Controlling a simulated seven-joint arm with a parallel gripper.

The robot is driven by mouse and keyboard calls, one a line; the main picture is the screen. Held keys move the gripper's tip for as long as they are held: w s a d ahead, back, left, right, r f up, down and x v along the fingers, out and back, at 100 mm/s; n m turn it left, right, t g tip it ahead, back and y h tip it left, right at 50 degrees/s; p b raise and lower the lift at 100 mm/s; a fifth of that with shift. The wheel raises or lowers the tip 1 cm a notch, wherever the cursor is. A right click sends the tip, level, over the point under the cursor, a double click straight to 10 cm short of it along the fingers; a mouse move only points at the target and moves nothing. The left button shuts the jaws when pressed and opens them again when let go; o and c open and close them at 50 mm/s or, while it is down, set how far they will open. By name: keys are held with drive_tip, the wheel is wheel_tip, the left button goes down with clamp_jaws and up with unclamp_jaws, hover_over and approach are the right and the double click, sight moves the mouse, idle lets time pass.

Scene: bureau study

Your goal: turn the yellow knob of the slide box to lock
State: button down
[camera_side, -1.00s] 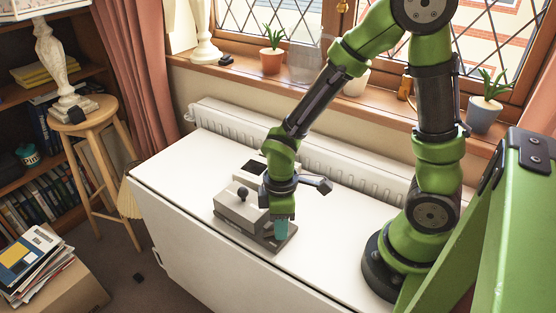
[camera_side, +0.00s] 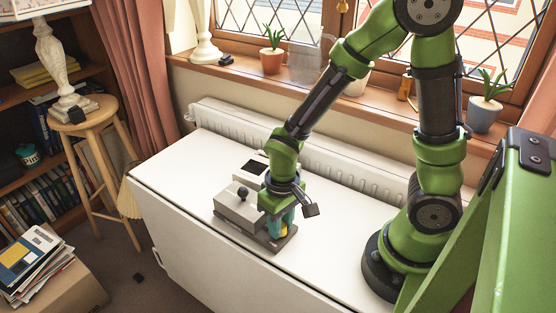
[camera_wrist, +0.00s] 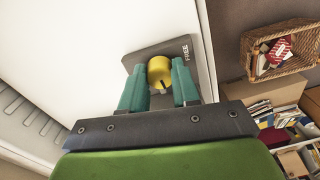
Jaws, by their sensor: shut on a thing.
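The yellow knob (camera_wrist: 160,72) sits between the two teal fingers of my gripper (camera_wrist: 158,87) in the wrist view. It has a dark mark on its face, and the word FREE is printed on the grey plate beside it. In the side view, the grey slide box (camera_side: 240,208) stands on the white table with a dark ball handle (camera_side: 242,192) on top. My gripper (camera_side: 277,226) is at the box's right end, shut on the knob, with a little yellow showing between the fingers. Any LOCK mark is hidden.
In the wrist view, a wicker basket (camera_wrist: 280,52) lies beyond the table edge.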

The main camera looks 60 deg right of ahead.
drive_tip(key=shift+m, duration=0.6)
drive_tip(key=c, duration=1.1)
unclamp_jaws()
drive_tip(key=shift+r, duration=0.1)
wheel_tip(320, 180, up, 17)
drive_tip(key=shift+d, duration=0.2)
